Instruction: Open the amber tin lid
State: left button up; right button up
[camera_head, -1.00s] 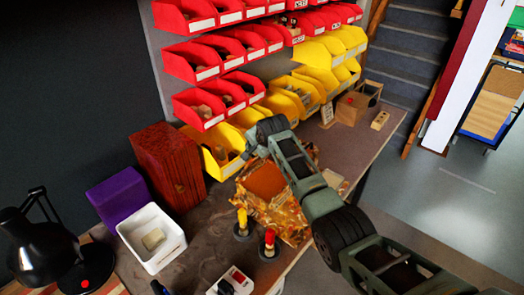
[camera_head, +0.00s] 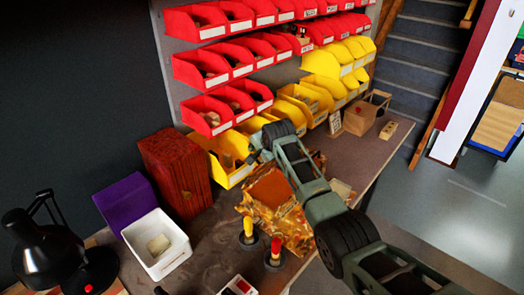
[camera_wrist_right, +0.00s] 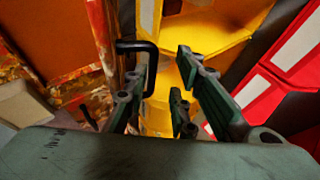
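The amber tin (camera_head: 284,222) is a mottled orange-brown box on the bench, with a flat orange panel (camera_head: 271,188) facing up. My right arm crosses over it and hides part of it. In the right wrist view, the tin's mottled edge (camera_wrist_right: 101,40) and orange panel (camera_wrist_right: 45,35) are at the left. A black bracket-shaped handle (camera_wrist_right: 138,46) sticks out from that edge. My right gripper (camera_wrist_right: 168,75) is open, its left finger right beside or overlapping the handle; contact cannot be told. It also shows in the head view (camera_head: 258,146), at the tin's far side by the yellow bins. My left gripper is out of view.
Yellow bins (camera_head: 232,172) stand close behind the tin, with red bins (camera_head: 207,119) above. Two small posts, yellow-topped (camera_head: 249,230) and red-topped (camera_head: 275,248), stand in front. A dark red box (camera_head: 176,172), white tray (camera_head: 157,243) and black lamp (camera_head: 40,240) are at left.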

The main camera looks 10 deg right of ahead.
jog(key=shift+f, duration=0.15)
jog(key=shift+s, duration=0.1)
jog(key=v, duration=1.2)
jog(key=shift+d, duration=0.1)
